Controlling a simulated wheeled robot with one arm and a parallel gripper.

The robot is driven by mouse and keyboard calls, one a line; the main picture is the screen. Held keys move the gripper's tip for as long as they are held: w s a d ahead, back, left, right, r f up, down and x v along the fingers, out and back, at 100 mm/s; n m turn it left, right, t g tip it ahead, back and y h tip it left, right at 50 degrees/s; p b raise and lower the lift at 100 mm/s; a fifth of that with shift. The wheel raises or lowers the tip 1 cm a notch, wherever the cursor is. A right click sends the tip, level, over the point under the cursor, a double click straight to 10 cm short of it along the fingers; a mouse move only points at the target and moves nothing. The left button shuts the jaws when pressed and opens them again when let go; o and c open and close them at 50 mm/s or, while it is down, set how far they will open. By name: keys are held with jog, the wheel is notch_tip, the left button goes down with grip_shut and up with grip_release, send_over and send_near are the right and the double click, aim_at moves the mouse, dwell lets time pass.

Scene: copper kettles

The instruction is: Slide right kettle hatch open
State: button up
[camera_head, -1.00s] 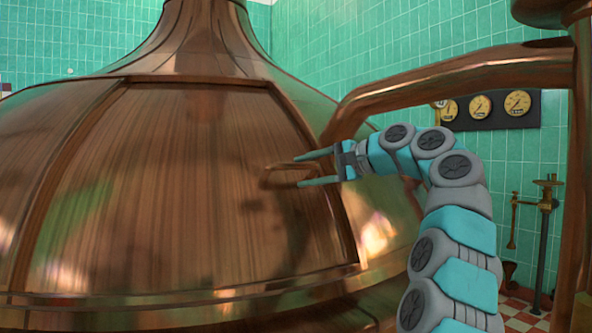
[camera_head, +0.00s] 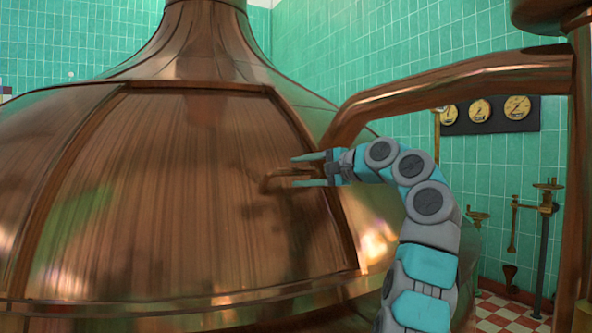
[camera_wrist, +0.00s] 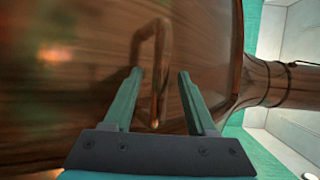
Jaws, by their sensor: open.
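The copper kettle (camera_head: 60,120) has a wide hatch panel (camera_head: 190,180) set in a raised frame, and the panel covers the opening. A copper bar handle (camera_head: 272,182) stands out near the panel's right edge. My gripper (camera_head: 304,170) is open at the handle from the right, one finger above and one below in the head view. In the wrist view the handle (camera_wrist: 164,60) runs up between the open fingers (camera_wrist: 158,92) and beyond their tips. I cannot tell whether a finger touches it.
A thick copper pipe (camera_head: 450,82) arches over my arm to an upright pipe at the right. Dial gauges (camera_head: 490,112) hang on the green tiled wall behind. A valve on a stand (camera_head: 545,215) stands at the back right.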

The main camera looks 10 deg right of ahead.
jog(key=shift+x, duration=1)
grip_shut()
dwell(0.7)
